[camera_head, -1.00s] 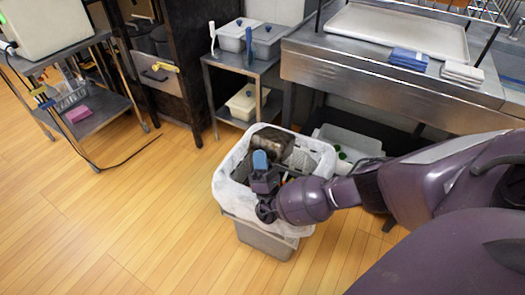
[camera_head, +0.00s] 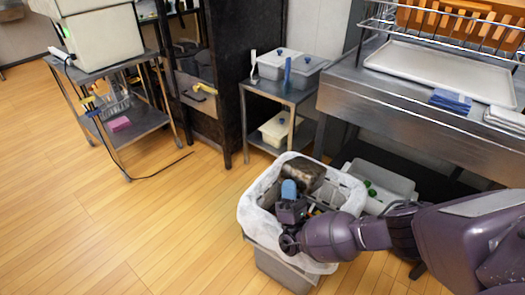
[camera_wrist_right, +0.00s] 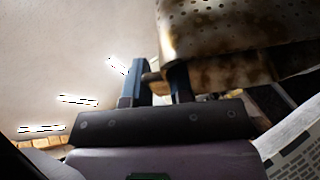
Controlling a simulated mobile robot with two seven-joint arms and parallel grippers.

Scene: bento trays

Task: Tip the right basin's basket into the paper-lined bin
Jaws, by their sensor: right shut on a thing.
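The paper-lined bin (camera_head: 275,268) is a grey bin with a white liner (camera_head: 255,215) folded over its rim, standing on the floor. My right gripper (camera_head: 289,188) is over the bin's mouth. It is shut on the basket, with part of it between the blue fingers in the wrist view (camera_wrist_right: 158,85). The basket (camera_head: 305,175) is dark, brown-stained metal, tilted at the bin's mouth; its perforated wall fills the upper right of the wrist view (camera_wrist_right: 225,35). Its contents cannot be made out. My left gripper and the basins are not in view.
A steel counter (camera_head: 420,125) with a pale tray (camera_head: 440,72) and blue cloths (camera_head: 450,100) stands at the right. A grey tub (camera_head: 385,182) is beside the bin. A small steel cart (camera_head: 275,92) stands behind. The wooden floor at left is open, apart from a black cable (camera_head: 160,175).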

